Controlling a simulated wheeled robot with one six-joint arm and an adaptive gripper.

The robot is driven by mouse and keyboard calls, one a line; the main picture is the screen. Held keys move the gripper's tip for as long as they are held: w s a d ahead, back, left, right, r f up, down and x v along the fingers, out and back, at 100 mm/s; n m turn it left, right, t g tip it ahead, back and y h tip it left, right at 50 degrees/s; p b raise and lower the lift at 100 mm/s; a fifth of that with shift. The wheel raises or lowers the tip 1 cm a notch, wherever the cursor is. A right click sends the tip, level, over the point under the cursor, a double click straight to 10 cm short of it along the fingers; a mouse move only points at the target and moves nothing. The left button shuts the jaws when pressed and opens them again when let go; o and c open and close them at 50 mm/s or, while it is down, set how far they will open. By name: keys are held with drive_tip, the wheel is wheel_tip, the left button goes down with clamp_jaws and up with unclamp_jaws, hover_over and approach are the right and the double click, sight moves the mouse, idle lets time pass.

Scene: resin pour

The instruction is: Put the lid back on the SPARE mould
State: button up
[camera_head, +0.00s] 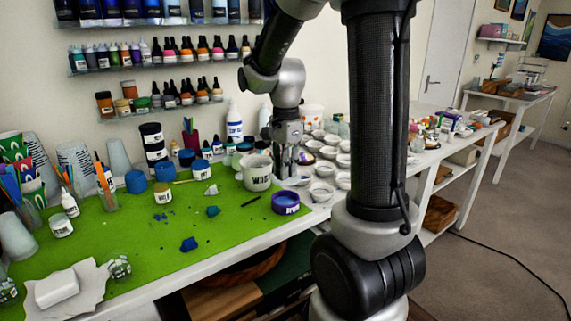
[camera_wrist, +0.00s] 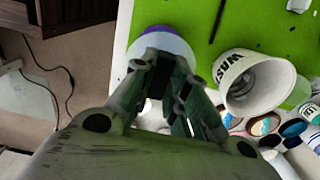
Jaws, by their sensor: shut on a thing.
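A purple round tub (camera_head: 286,203) with a white label and a blue inside stands at the mat's right edge; its lettering is too small to read. A purple and white round thing, seemingly this tub, shows past the fingertips in the wrist view (camera_wrist: 168,38). My gripper (camera_head: 284,172) points down behind it, by the WASTE cup (camera_head: 257,174) and the white moulds. In the wrist view my gripper (camera_wrist: 165,62) has its fingers close together. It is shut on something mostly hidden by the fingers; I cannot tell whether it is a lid.
Several small white moulds (camera_head: 320,190) crowd the table right of the gripper. The WASTE cup also stands close right of the fingers in the wrist view (camera_wrist: 254,82). A dark stick (camera_head: 251,200) and blue scraps (camera_head: 189,244) lie on the green mat (camera_head: 235,225). Its front middle is mostly clear.

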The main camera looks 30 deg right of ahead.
drive_tip(key=shift+f, duration=2.65)
drive_tip(key=shift+f, duration=0.15)
drive_tip(key=o, duration=1.4)
drive_tip(key=shift+c, duration=0.2)
drive_tip(key=shift+r, duration=3.5)
clamp_jaws()
